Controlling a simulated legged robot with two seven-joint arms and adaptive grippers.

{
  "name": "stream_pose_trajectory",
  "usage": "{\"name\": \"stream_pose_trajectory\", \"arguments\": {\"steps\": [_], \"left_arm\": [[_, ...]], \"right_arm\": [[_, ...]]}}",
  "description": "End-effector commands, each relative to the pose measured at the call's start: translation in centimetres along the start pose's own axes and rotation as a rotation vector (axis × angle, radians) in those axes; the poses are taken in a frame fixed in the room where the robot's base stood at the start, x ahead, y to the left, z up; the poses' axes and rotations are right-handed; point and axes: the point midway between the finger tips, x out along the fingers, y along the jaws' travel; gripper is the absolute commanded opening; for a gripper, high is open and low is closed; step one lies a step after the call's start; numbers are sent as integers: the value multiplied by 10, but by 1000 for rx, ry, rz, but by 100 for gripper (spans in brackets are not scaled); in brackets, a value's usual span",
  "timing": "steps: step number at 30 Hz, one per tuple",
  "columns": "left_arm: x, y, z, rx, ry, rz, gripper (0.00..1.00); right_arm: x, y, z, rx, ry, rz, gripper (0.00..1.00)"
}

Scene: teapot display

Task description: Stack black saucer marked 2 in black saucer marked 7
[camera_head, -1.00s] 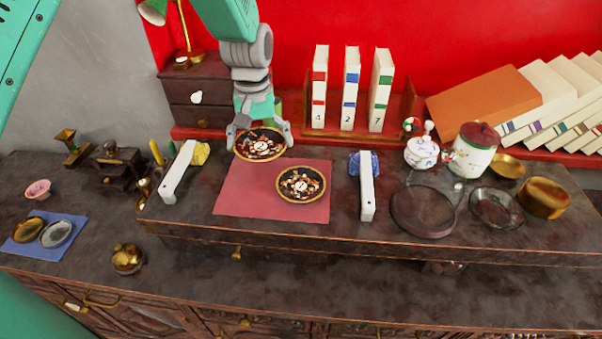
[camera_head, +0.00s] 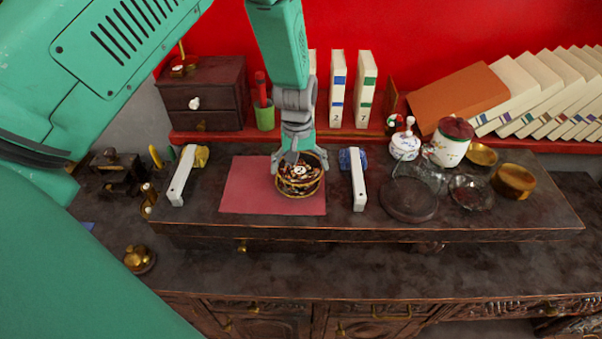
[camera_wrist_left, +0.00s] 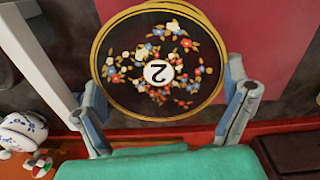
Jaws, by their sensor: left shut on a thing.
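The black saucer marked 2 (camera_head: 301,172), gold-rimmed with a floral pattern, is held in my left gripper (camera_head: 300,159). The fingers are shut on its rim. In the left wrist view this saucer (camera_wrist_left: 150,98) faces the camera, its 2 upside down, between the two fingers (camera_wrist_left: 163,82). The other black saucer (camera_head: 300,193) is directly below, on the red mat (camera_head: 245,190). It is mostly covered and its number is hidden. The two rims nearly coincide; I cannot tell whether they touch. My right gripper is out of view.
White bars (camera_head: 181,178) and (camera_head: 358,182) stand either side of the mat. A teapot (camera_head: 404,146), a white jar (camera_head: 449,147), a dark round plate (camera_head: 409,201) and a brass bowl (camera_head: 513,182) are at the right. Upright books (camera_head: 337,92) stand behind. The mat's left part is clear.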

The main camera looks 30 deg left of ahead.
Motion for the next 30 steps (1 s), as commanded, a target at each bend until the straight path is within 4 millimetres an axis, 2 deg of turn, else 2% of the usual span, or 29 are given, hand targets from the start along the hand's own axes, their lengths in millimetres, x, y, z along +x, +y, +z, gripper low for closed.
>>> {"name": "stream_pose_trajectory", "arguments": {"steps": [5, 11, 12, 23, 26, 30], "left_arm": [[27, -2, 0, -1, -5, -1, 63], [29, -1, 0, 0, 0, -1, 63], [29, -1, 0, 0, -1, -1, 100], [24, -1, 0, 0, -1, -1, 100], [12, 0, -1, 0, 2, 1, 100], [-16, 0, -1, -1, 4, 2, 100]], "right_arm": [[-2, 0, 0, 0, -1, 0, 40], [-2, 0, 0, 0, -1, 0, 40], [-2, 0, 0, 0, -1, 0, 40], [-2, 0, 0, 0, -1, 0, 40], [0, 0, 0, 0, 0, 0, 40], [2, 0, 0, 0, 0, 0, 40]]}}
